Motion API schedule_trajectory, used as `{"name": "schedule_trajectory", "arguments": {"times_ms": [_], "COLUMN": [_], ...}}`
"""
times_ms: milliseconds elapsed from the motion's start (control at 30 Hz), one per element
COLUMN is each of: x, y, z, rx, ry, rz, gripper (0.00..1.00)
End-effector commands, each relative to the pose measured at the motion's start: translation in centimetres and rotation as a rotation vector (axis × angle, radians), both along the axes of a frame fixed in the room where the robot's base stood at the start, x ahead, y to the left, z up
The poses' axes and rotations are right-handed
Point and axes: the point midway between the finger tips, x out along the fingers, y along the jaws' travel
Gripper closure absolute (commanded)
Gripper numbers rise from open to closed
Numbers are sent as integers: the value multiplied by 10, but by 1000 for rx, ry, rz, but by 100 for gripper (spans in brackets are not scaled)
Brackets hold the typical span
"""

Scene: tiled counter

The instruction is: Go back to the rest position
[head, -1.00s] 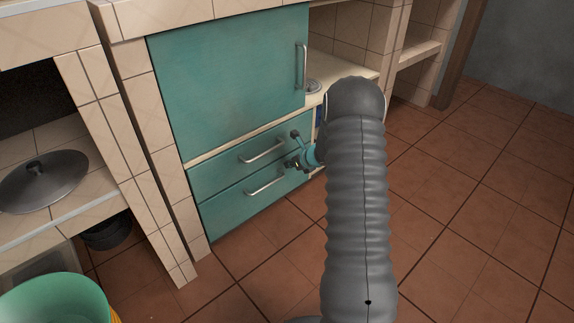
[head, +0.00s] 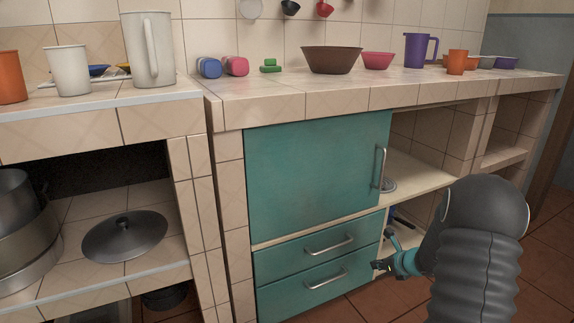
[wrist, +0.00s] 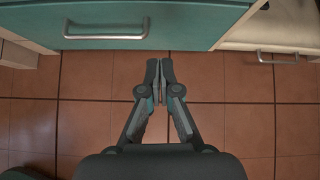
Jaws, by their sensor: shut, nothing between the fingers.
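My gripper (head: 381,266) is at the lower right in the head view, in front of the teal drawers and beside their right end. My grey arm covers part of the view behind it. In the wrist view my gripper (wrist: 160,72) is shut and empty, with its fingertips together above the tiled floor. The upper drawer (head: 290,248) and lower drawer (head: 285,294) both look closed, each with a metal handle. A drawer front (wrist: 190,12) with a handle also lies ahead of the fingertips in the wrist view.
The teal cabinet door (head: 310,170) above the drawers looks closed. The tiled counter (head: 290,100) holds bowls, cups and small blocks. An open shelf (head: 430,175) is to the right. A pot lid (head: 125,237) rests on the left shelf. The floor (wrist: 80,110) below my gripper is clear.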

Motion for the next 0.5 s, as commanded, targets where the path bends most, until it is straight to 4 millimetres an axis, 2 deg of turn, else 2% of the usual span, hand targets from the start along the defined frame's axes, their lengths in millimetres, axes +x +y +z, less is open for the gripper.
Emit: {"name": "schedule_trajectory", "arguments": {"times_ms": [67,200,267,367,500], "x": [-7,-39,-54,-78,-114], "y": [8,32,40,58,85], "z": [-4,-21,-19,-5,27], "rx": [-57,-159,-205,-288,-418], "ry": [-8,9,6,-11,-47], "rz": [106,357,465,654,939], "gripper": [100,100,100,100,100]}}
